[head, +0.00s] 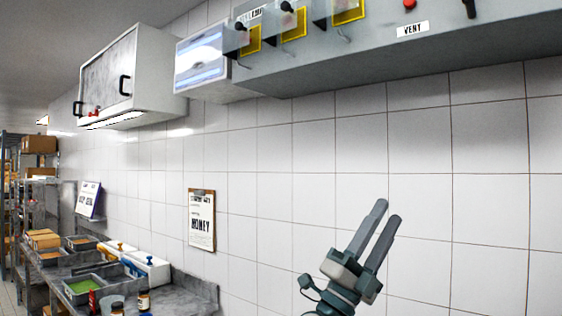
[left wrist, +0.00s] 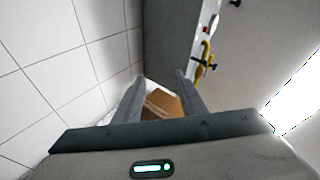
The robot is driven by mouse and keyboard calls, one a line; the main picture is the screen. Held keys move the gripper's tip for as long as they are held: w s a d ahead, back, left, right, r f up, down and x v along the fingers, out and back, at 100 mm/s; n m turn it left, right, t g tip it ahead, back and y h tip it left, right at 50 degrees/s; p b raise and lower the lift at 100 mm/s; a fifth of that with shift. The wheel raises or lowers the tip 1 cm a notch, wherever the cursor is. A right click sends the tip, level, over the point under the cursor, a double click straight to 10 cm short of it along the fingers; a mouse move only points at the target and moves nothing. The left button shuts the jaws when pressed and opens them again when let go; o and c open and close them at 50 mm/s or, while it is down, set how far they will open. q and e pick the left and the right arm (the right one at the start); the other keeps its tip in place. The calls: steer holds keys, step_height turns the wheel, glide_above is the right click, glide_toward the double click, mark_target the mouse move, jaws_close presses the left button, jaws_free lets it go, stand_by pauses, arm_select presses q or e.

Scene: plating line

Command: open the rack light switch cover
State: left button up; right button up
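A grey control panel (head: 440,55) runs along the top of the wall in the head view. Several switches with grey covers and yellow backing plates sit on its left part: one cover (head: 236,38) at the left, one (head: 291,22) in the middle, one (head: 322,8) cut by the top edge. The label (head: 249,14) near them is partly hidden, so I cannot tell which is the rack light. My left gripper (head: 388,210) is open and empty, below the panel and apart from it, fingers pointing up. Its fingers also show in the left wrist view (left wrist: 159,77). My right gripper is not in view.
A VENT label (head: 412,29) and a red button (head: 409,3) are on the panel's right. A lit box (head: 202,62) and a wall cabinet (head: 140,70) hang left of it. A clipboard (head: 201,222) hangs above the cluttered counter (head: 195,290). The tiled wall beside the gripper is bare.

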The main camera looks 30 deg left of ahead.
mark_target(284, 5)
arm_select(q)
steer(key=s+d+r+m+g+h, duration=0.15)
steer(key=r+m+g, duration=0.35)
steer(key=r+m, duration=0.6)
steer(key=s+r+m+g+h, duration=0.25)
steer(key=r+m+g, duration=0.4)
steer(key=r, duration=0.65)
steer(key=s+a+r+n+t+y, duration=0.3)
steer(key=s+a+r+t+y, duration=0.2)
steer(key=a, duration=0.8)
steer(key=s+a+r+n+t+y, duration=0.4)
steer(key=a+r+y, duration=0.8)
steer(key=r, duration=0.3)
steer(key=shift+s+a+r+t, duration=0.25)
steer(key=shift+s+a+t, duration=0.2)
steer(key=shift+s+a, duration=0.6)
steer(key=shift+s+d, duration=0.1)
steer(key=shift+d, duration=0.1)
steer(key=p+x, duration=0.9)
steer(key=x, duration=0.7)
steer(key=shift+r, duration=0.15)
steer(key=shift+w+r+p, duration=0.15)
steer(key=shift+w+p, duration=0.4)
steer(key=shift+w, duration=0.1)
